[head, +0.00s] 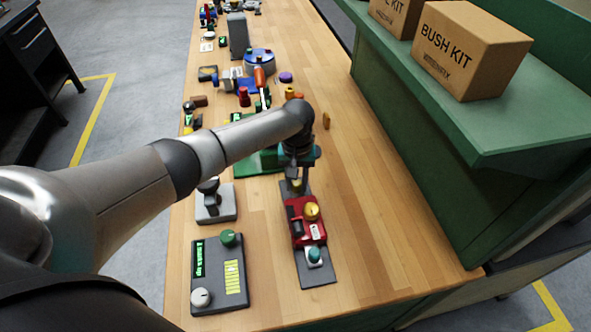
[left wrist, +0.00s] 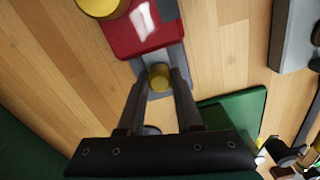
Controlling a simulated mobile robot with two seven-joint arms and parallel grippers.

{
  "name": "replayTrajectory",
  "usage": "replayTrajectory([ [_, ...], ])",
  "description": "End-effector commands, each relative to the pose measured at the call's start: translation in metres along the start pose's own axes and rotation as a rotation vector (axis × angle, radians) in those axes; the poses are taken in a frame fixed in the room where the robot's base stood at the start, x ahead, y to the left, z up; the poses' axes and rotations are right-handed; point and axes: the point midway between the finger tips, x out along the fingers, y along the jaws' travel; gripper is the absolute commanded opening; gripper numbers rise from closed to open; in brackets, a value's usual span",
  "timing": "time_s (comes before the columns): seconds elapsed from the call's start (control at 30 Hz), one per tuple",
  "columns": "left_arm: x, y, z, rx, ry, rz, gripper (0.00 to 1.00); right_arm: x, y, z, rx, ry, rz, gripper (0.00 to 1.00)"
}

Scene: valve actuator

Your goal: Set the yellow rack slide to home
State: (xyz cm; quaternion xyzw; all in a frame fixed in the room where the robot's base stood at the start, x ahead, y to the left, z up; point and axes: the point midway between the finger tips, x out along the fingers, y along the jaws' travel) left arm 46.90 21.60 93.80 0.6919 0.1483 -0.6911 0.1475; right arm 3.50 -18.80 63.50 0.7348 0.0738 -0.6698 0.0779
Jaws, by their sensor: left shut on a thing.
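A red unit (head: 301,219) sits on a dark grey base plate (head: 318,275) on the wooden bench. It carries a large yellow knob (head: 312,211); a teal button (head: 315,254) is at the plate's near end. My left gripper (head: 295,183) points down at the plate's far end. In the left wrist view, the fingers of my left gripper (left wrist: 159,80) are closed around a small yellow knob (left wrist: 159,72), just beyond the red unit (left wrist: 138,28). The lower part of this small knob is hidden. No scale or home mark can be read. My right gripper is out of view.
A control box (head: 219,274) with a green knob and a grey device (head: 215,203) stand to the left. A green plate (head: 260,160) lies behind. Cardboard boxes (head: 470,45) stand on a green shelf (head: 440,90) at right. Bench is clear right of the base plate.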

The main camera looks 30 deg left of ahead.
Motion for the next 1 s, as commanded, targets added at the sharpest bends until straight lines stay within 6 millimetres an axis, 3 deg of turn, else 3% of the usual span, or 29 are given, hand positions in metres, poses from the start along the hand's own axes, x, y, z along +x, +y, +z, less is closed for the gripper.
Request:
replayTrajectory([
  [0.4, 0.0013, 0.0013, 0.0059, 0.001, -0.009, 0.0, 0.0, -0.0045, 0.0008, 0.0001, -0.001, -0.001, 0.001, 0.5],
  [0.43, 0.0013, 0.0013, 0.0061, 0.001, -0.009, 0.0, 0.35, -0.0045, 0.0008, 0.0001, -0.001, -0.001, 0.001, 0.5],
  [0.6, 0.001, 0.0012, 0.0052, 0.001, -0.007, 0.0, 0.54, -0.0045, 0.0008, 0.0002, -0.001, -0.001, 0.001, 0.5],
  [0.7, 0.0007, 0.001, 0.0046, 0.001, -0.005, 0.0, 0.64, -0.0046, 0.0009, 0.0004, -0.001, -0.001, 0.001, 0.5],
  [1.0, -0.0024, 0.0009, 0.0035, 0.0, -0.002, 0.001, 0.64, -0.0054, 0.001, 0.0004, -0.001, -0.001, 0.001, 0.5],
])
